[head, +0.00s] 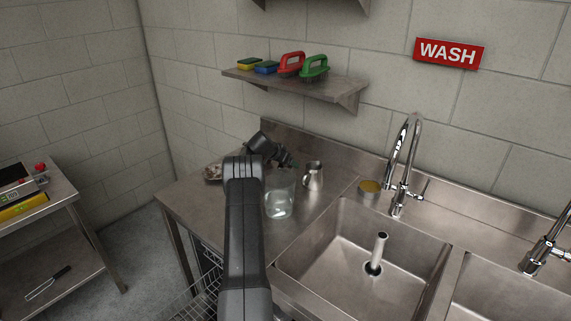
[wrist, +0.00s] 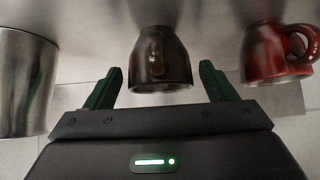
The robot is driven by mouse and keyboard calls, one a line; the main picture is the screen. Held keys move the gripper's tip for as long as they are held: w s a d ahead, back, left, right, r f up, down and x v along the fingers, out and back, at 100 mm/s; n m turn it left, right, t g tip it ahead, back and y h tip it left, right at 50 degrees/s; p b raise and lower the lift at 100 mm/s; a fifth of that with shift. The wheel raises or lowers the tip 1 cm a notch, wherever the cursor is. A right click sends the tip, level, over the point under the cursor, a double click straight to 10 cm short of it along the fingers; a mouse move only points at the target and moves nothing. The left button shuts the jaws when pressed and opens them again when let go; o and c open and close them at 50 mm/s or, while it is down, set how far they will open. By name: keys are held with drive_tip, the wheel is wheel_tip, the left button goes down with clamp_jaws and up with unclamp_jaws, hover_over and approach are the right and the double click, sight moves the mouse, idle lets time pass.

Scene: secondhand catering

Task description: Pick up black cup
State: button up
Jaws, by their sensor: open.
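The black cup (wrist: 160,58), dark and glossy with a handle facing the camera, is in the middle of the wrist view. My gripper (wrist: 159,76) is open, with one green-lined finger on each side of the cup and a visible gap on both sides. The cup appears at or just past the fingertips; I cannot tell how deep it sits between them. In the head view my gripper (head: 284,160) is low over the back left of the steel counter, partly behind my own arm. I cannot make out the black cup there.
In the wrist view a red cup (wrist: 268,55) stands right and a metal container (wrist: 24,80) left. Sinks (head: 362,260) lie right; a shelf (head: 300,84) hangs above.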

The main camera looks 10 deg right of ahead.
drive_tip(key=shift+w+d+f, duration=0.3)
drive_tip(key=shift+d+f, duration=0.05)
drive_tip(key=shift+f, duration=0.2)
drive_tip(key=c, duration=1.1)
drive_tip(key=shift+r, duration=0.1)
